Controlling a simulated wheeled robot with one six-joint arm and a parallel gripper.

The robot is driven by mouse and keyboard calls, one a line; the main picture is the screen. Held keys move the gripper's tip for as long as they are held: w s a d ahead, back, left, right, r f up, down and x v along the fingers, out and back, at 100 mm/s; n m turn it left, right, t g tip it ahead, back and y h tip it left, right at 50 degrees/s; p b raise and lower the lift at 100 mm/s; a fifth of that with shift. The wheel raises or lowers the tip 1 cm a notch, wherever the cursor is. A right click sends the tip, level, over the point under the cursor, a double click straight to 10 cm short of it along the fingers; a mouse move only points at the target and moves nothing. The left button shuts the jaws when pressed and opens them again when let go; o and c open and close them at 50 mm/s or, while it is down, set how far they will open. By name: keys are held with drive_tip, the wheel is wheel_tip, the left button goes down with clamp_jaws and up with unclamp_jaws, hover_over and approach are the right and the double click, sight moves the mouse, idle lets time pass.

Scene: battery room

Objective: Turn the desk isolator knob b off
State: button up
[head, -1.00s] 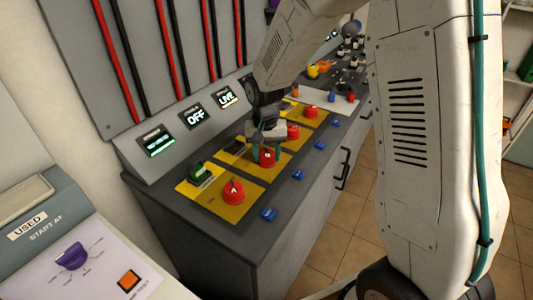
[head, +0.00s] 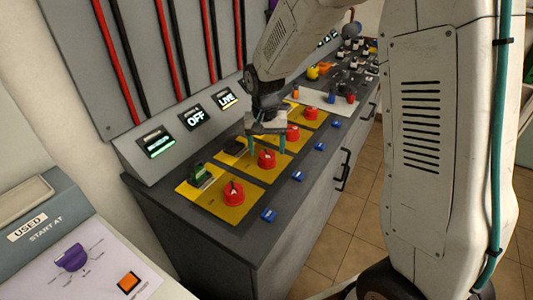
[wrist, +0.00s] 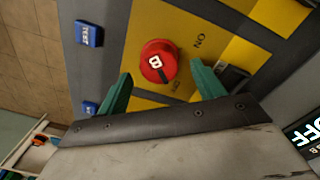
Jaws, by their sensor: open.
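The red round knob B (head: 267,158) sits on a yellow plate on the grey desk. In the wrist view the knob (wrist: 158,60) shows a white B on top, with ON and a partly hidden second word printed beside it. My gripper (head: 266,149) is open and empty just above the knob. In the wrist view its green fingers (wrist: 163,80) are spread to either side, below the knob in the picture, and do not touch it. The display (head: 196,118) behind the plates reads OFF; part of an OFF display with a B shows at the wrist view's right edge.
Red knob A (head: 233,193) is nearer on its own yellow plate, beside a green block (head: 200,176). Another red knob (head: 292,132) stands just beyond B. Blue buttons (head: 269,215) line the desk's front. A display (head: 228,97) reads LIVE.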

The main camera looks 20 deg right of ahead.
sight(266, 154)
drive_tip(key=shift+a+r, duration=0.1)
drive_tip(key=shift+r, duration=2.25)
drive_tip(key=shift+s, duration=0.1)
drive_tip(key=s+d+r+n, duration=0.1)
drive_tip(key=s+r, duration=0.3)
drive_tip(key=s, duration=0.6)
drive_tip(key=s+d+r+n+t, duration=0.1)
drive_tip(key=s+r, duration=0.3)
drive_tip(key=s, duration=0.6)
drive_tip(key=s+d+r+n, duration=0.1)
drive_tip(key=s+r, duration=0.3)
drive_tip(key=s, duration=0.6)
drive_tip(key=shift+r+n+t, duration=0.15)
drive_tip(key=shift+n+t, duration=0.15)
drive_tip(key=shift+n, duration=0.3)
drive_tip(key=shift+d, duration=0.1)
